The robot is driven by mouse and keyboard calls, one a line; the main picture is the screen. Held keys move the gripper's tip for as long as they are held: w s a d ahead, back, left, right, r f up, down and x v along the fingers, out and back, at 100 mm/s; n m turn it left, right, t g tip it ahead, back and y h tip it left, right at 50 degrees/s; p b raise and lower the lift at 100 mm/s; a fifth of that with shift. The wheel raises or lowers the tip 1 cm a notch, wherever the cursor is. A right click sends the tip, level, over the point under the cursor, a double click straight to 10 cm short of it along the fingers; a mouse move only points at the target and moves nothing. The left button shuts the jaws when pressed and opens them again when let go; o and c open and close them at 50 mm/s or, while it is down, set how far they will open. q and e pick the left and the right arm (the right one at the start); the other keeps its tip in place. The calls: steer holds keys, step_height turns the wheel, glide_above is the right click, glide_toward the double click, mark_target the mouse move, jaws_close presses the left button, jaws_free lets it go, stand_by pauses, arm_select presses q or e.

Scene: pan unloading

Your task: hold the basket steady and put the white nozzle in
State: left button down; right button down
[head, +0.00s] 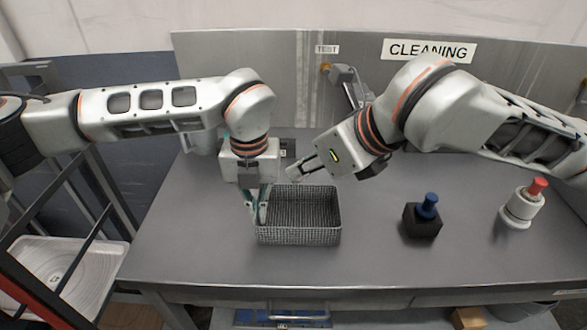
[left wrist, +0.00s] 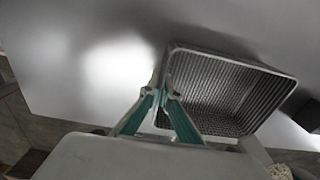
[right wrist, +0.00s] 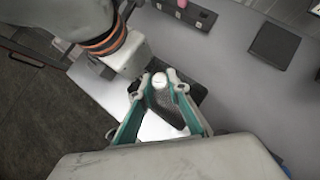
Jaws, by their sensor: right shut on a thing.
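The grey mesh basket (head: 325,238) stands on the table in the middle of the head view, and its inside looks empty. It also shows in the left wrist view (left wrist: 266,72). My left gripper (head: 258,214) points down at the basket's left wall, with its fingertips close together on the rim (left wrist: 160,92). My right gripper (head: 297,172) is above the basket's back left part. It is shut on the white nozzle (right wrist: 159,80), which shows between its fingertips in the right wrist view. The nozzle's lower part is hidden there.
A black block with a blue top (head: 427,208) stands right of the basket. A white piece with a red top (head: 522,204) is further right. A rack with a white tray (head: 62,268) stands left of the table. The table (head: 200,255) is clear in front of the basket.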

steer(key=shift+f, duration=2.25)
steer(key=shift+f, duration=0.2)
steer(key=shift+f, duration=1.3)
steer(key=c, duration=1.8)
jaws_free()
steer(key=shift+c, duration=0.2)
steer(key=v, duration=1.2)
